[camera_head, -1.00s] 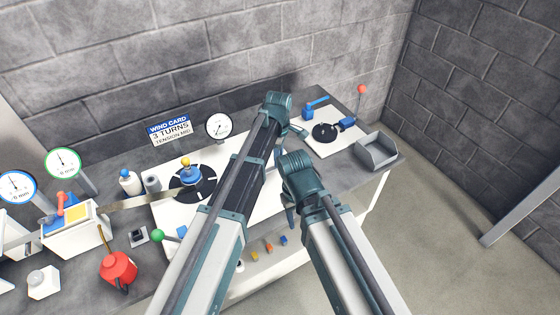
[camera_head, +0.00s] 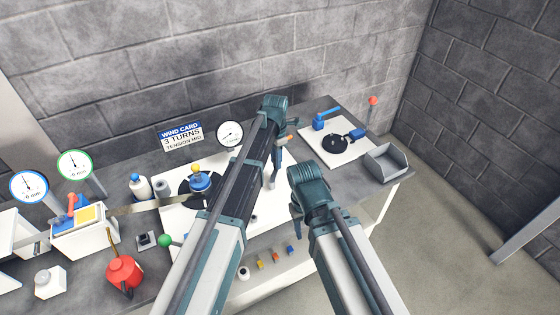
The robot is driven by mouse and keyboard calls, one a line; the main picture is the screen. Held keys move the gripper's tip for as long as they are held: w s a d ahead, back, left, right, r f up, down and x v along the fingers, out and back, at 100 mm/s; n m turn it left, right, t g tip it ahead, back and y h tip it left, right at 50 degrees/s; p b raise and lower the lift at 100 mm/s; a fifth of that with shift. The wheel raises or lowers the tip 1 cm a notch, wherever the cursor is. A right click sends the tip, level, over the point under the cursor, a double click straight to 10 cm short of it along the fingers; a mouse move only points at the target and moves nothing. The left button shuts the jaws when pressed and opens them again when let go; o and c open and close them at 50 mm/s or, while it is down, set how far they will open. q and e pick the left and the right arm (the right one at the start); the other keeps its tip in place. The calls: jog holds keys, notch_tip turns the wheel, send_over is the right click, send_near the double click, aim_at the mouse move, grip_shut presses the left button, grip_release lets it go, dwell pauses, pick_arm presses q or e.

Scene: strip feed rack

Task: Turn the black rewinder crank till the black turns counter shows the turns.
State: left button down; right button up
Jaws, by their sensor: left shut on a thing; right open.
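The black-rimmed round dial (camera_head: 230,134), which looks like the turns counter, stands behind the bench's white plate. Its needle is too small to read exactly. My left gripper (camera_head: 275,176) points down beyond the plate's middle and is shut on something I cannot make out. The black crank is not clearly visible; my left arm and gripper cover that area. A small orange piece (camera_head: 289,136) shows beside the gripper. A black disc with a blue hub and yellow knob (camera_head: 196,168) lies left of my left arm. My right gripper (camera_head: 296,224) is open, lower, near the bench's front edge.
A wind card (camera_head: 182,136) reads 3 TURNS. At right are a white plate with a black disc (camera_head: 335,144) and a grey bin (camera_head: 387,163). A red can (camera_head: 122,272) and a white bottle (camera_head: 140,187) stand left. Blue- and green-rimmed gauges (camera_head: 75,165) are far left.

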pick_arm(q)
jog(key=shift+w+a+n, duration=0.1)
jog(key=shift+a+n, duration=0.5)
jog(key=shift+n, duration=0.4)
jog(key=shift+a, duration=0.1)
jog(key=c, duration=0.7)
grip_release()
jog(key=shift+r, duration=0.15)
notch_tip(320, 180, up, 14)
jog(key=p, duration=1.3)
jog(key=shift+f+p, duration=0.25)
jog(key=shift+p, duration=0.15)
